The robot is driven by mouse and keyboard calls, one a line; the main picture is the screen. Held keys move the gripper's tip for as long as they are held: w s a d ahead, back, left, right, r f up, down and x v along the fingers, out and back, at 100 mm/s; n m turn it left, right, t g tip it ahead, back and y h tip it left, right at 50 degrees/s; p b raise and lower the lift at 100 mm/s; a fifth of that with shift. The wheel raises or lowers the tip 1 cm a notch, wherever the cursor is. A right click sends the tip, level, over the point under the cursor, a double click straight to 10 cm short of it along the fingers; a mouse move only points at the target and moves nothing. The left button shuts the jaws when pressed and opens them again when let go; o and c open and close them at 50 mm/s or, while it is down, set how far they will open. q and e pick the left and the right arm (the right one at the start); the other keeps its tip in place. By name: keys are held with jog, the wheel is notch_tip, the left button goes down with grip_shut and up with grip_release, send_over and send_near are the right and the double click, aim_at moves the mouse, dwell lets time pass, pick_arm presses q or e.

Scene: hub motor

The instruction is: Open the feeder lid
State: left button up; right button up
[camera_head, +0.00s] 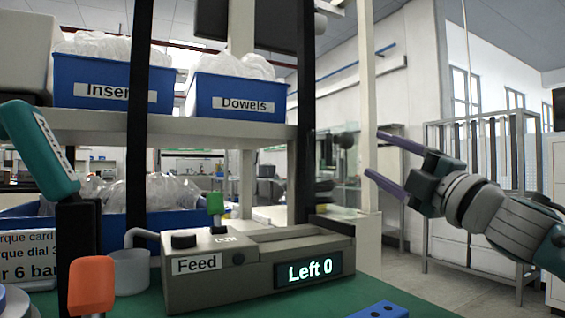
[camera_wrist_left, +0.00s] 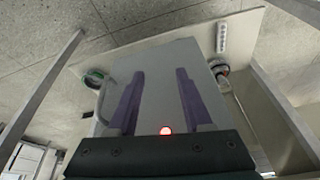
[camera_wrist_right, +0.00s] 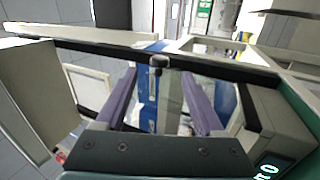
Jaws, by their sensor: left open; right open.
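The feeder (camera_head: 215,285) is a grey-beige box with a "Feed" label and a display (camera_head: 307,270) reading "Left 0". A clear panel with dark edges, apparently the lid (camera_head: 340,185), stands raised behind the feeder's right end. A dark knob (camera_head: 345,140) sits near its top. My right gripper (camera_head: 375,154) is open and empty, to the right of the knob and apart from it. In the right wrist view the knob (camera_wrist_right: 158,62) appears between and beyond the fingertips. My left gripper (camera_wrist_left: 161,72) is open and empty, seen only in its wrist view.
A shelf (camera_head: 200,128) above the feeder holds blue bins, one marked "Dowels" (camera_head: 240,98). Dark posts (camera_head: 306,100) stand close by the feeder. An orange-topped object (camera_head: 91,285) and a grey cup (camera_head: 130,270) are at left, and a blue block (camera_head: 380,310) lies in front.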

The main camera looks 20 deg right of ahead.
jog(key=shift+v, duration=1.05)
jog(key=s+a+r+m+g+p, duration=0.1)
jog(key=s+a+m+g+p, duration=0.8)
jog(key=s+p, duration=0.7)
jog(key=s+a+r+m+g+p, duration=0.2)
jog(key=s+a+m+g+p, duration=0.7)
jog(key=s+p, duration=0.7)
jog(key=w+a+r+n+p, duration=0.1)
jog(key=w+r+n+p, duration=0.1)
jog(key=r+p, duration=3.3)
jog(key=w+p, duration=0.1)
jog(key=p, duration=0.1)
jog(key=shift+g+p, duration=0.3)
jog(key=shift+g, duration=0.1)
